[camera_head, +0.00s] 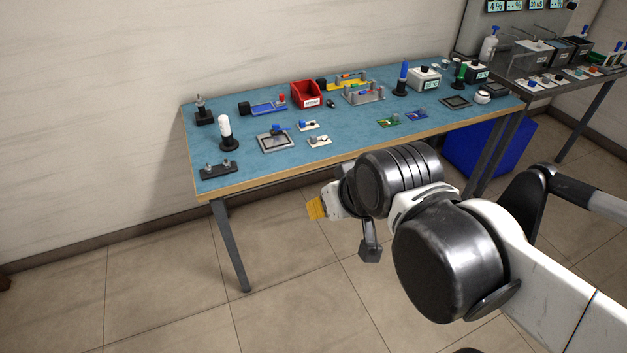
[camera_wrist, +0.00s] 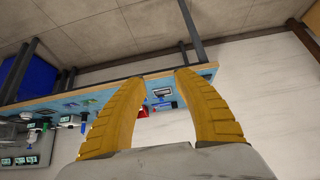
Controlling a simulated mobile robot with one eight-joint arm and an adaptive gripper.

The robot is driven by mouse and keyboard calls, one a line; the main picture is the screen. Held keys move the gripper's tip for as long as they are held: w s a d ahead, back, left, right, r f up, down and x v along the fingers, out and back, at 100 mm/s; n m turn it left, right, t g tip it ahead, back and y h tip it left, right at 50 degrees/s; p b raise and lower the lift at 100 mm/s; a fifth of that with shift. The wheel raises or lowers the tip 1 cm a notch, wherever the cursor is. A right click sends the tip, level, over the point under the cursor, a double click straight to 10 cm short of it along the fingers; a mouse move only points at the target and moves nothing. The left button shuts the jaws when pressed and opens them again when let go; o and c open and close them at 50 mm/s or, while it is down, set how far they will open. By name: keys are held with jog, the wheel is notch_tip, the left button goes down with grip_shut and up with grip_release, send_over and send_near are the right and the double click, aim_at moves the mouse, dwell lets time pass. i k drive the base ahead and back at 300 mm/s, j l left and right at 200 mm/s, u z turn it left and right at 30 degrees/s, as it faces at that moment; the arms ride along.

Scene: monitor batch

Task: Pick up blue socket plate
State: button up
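A small pale plate with a blue part on it (camera_head: 307,125), which looks like the blue socket plate, lies on the blue-topped workbench (camera_head: 360,124), left of its middle. A similar pale plate with a whitish part (camera_head: 319,140) lies just in front of it. My gripper (camera_head: 316,209) is in front of the bench, apart from it and from the plates. In the wrist view my gripper (camera_wrist: 164,73) has its two yellow fingers spread, with nothing between them. The plate cannot be made out clearly in the wrist view.
A grey framed tray (camera_head: 276,142) lies left of the plates. A red bin (camera_head: 306,95) stands behind them. Small green (camera_head: 388,122) and blue (camera_head: 416,115) boards lie to the right. A white bottle-shaped item (camera_head: 225,128) stands left. A blue crate (camera_head: 490,146) sits under the bench's right end.

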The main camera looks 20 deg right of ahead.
aim_at(303, 125)
jog(key=i+l+z, duration=0.45)
jog(key=i+l, duration=0.3)
